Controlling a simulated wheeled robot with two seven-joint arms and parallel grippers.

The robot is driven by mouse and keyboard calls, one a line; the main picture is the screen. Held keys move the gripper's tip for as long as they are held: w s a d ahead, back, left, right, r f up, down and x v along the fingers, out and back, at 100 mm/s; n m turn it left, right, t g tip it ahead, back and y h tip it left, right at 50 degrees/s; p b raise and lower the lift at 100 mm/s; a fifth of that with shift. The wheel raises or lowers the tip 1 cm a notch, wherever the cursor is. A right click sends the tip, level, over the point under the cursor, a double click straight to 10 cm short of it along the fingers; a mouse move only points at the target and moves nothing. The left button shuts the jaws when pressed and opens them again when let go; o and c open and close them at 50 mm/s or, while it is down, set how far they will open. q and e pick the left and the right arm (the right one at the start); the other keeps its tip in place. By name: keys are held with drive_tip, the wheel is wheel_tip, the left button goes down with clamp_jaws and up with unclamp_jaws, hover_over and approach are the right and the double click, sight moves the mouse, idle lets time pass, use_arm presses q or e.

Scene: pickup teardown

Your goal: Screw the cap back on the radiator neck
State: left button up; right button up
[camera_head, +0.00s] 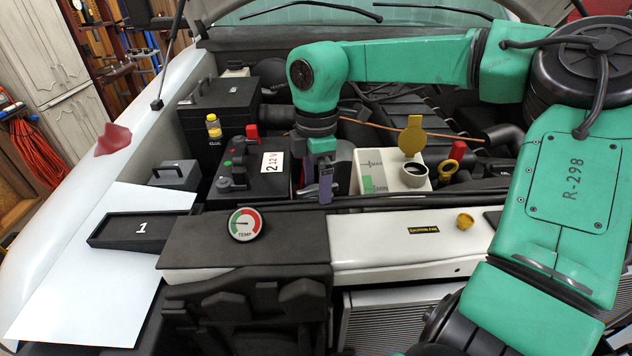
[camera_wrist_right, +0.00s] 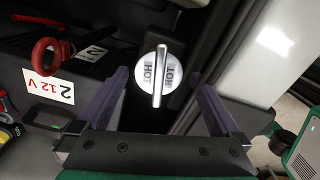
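A round silver cap (camera_wrist_right: 160,76) with a raised bar handle and "HOT" lettering shows in the right wrist view, over a dark background. It lies between my right gripper's two fingers, with a gap on each side. The right gripper (camera_wrist_right: 160,85) is open. In the head view the right gripper (camera_head: 325,180) points down between the battery and the cream reservoir, and I cannot make out the cap there. A small brass neck (camera_head: 465,221), apparently the radiator neck, stands on the white front panel, right of the caution label. My left gripper is not in view.
The battery (camera_head: 255,185) with a red clamp stands left of the right gripper. The cream reservoir (camera_head: 390,175), its yellow lid raised, is close on the right. A temperature gauge (camera_head: 245,224) and black tray 1 (camera_head: 115,232) are at left. My right arm covers the right side.

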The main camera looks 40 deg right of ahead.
sight(316, 188)
wheel_tip(316, 188, up, 15)
drive_tip(key=b, duration=0.2)
drive_tip(key=shift+f, duration=0.2)
